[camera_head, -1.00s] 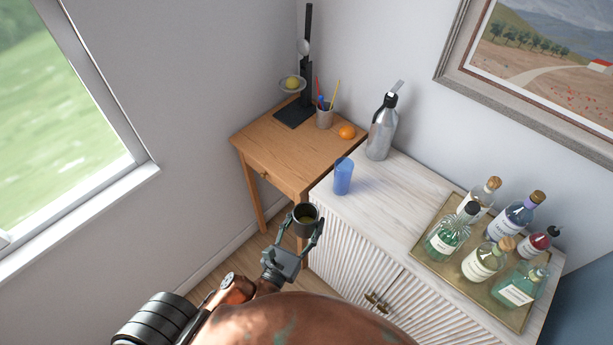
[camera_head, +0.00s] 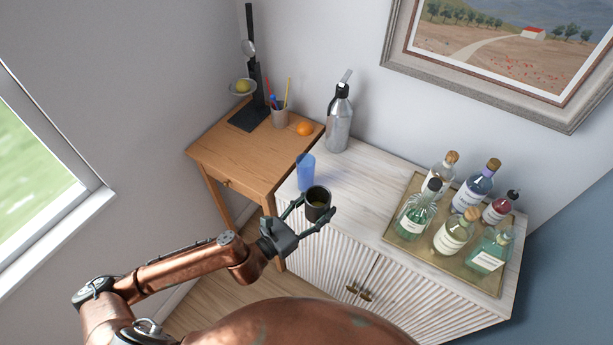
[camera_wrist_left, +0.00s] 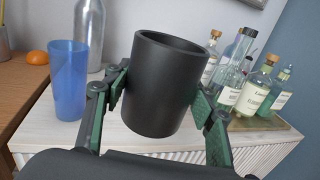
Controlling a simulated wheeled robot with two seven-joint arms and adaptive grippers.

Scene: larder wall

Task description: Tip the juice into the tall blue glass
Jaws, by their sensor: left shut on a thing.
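The tall blue glass (camera_head: 306,172) stands upright on the near left part of the white cabinet top; it also shows in the left wrist view (camera_wrist_left: 70,82), left of my gripper. My right gripper is not in view.
A metal bottle (camera_head: 339,120) stands behind the glass. A tray (camera_head: 475,277) with several bottles is at the right of the cabinet (camera_head: 365,195). An orange (camera_head: 305,128), a pencil cup (camera_head: 280,117) and a dark scale stand are on the wooden table (camera_head: 225,150).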

